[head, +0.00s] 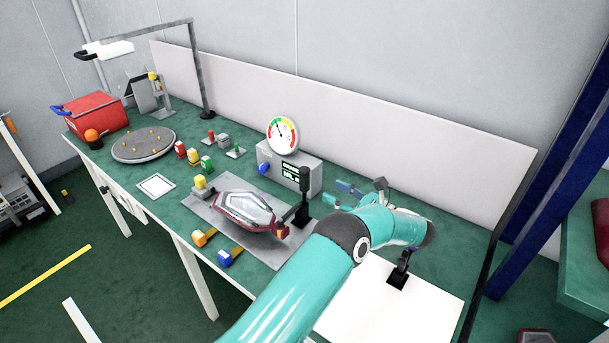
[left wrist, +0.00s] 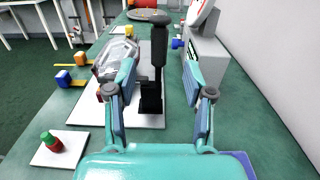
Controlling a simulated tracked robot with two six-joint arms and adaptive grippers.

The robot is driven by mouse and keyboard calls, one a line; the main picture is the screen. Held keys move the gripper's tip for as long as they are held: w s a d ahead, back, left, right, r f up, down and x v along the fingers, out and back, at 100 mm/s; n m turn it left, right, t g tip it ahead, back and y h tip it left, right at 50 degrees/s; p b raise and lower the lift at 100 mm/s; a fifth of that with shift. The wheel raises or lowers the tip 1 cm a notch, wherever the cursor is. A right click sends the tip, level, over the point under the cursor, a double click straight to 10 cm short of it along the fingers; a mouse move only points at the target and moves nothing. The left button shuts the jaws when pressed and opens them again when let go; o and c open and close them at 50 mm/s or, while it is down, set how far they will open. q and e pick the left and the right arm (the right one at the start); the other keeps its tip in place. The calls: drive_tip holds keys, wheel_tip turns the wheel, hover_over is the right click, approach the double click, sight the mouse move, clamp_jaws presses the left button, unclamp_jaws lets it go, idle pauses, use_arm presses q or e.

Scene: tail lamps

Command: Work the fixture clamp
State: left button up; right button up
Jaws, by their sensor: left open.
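The fixture clamp (head: 304,188) is black, with its handle standing upright at the right end of a grey plate (head: 205,218). In the left wrist view the clamp (left wrist: 158,58) stands between my finger directions, with its black base on the plate. A tail lamp (head: 245,209) with a clear lens and red edge lies on the plate beside the clamp. My left gripper (head: 337,196) is open and empty, just right of the clamp handle; its fingers also show in the left wrist view (left wrist: 158,76). I cannot tell whether they touch the handle. My right gripper is not in view.
A grey box with a dial gauge (head: 283,133) stands close behind the clamp. A round turntable (head: 144,145) and red bin (head: 96,112) are further left. A white sheet (head: 430,305) lies at the right.

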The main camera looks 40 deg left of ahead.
sight(308, 179)
use_arm(q)
drive_tip(key=a+p, duration=0.1)
drive_tip(key=a, duration=0.2)
drive_tip(key=s+a, duration=0.1)
drive_tip(key=a, duration=0.3)
drive_tip(key=a+p, duration=0.1)
drive_tip(key=a, duration=0.2)
drive_tip(key=shift+s+a+p, duration=0.15)
drive_tip(key=shift+a+p, duration=0.15)
drive_tip(key=shift+a, duration=0.05)
clamp_jaws()
